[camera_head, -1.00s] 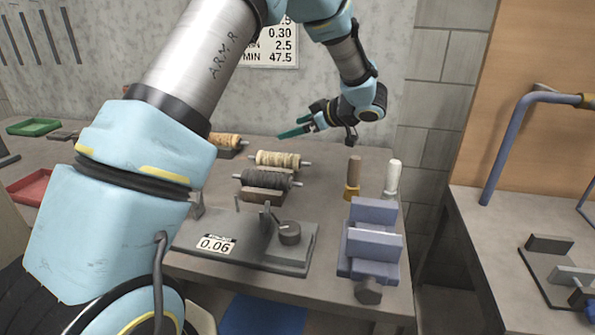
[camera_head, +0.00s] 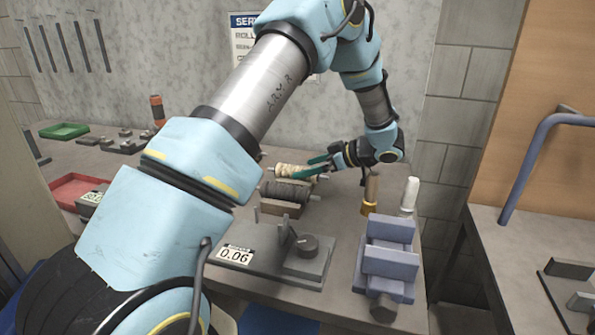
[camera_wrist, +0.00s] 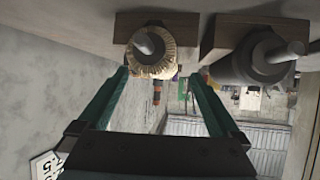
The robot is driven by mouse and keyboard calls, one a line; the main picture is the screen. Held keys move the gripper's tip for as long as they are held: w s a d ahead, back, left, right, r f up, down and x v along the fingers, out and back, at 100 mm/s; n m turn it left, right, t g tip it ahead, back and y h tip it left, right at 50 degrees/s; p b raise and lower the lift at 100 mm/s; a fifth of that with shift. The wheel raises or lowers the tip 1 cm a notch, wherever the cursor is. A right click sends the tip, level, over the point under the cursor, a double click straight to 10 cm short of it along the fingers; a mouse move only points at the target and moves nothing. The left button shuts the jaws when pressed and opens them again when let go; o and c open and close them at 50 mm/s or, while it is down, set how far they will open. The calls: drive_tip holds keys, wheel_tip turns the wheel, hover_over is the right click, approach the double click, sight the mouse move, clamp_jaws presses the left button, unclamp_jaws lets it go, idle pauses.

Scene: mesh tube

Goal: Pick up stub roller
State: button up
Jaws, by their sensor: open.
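A cream ridged roller (camera_head: 290,171) and a dark grey roller (camera_head: 284,190) lie side by side at the table's back, with thin shafts at their ends. I cannot tell which is called the stub roller. My gripper (camera_head: 312,167) is open at the cream roller's right end. In the wrist view, the cream roller (camera_wrist: 152,64) shows end-on between my green fingertips (camera_wrist: 160,77), and whether they touch it is unclear. The dark roller (camera_wrist: 255,65) is outside the right finger. Both rest on wooden blocks. The cream roller is partly hidden by my fingers in the head view.
A blue-grey vise (camera_head: 388,262) stands at the front right. A grey gauge plate (camera_head: 275,255) lies in front of the rollers. Red (camera_head: 78,190) and green (camera_head: 64,131) trays are left.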

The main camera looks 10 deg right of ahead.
sight(285, 170)
drive_tip(key=x, duration=0.3)
drive_tip(key=shift+r+p, duration=0.1)
drive_tip(key=shift+p, duration=0.25)
clamp_jaws()
idle(0.4)
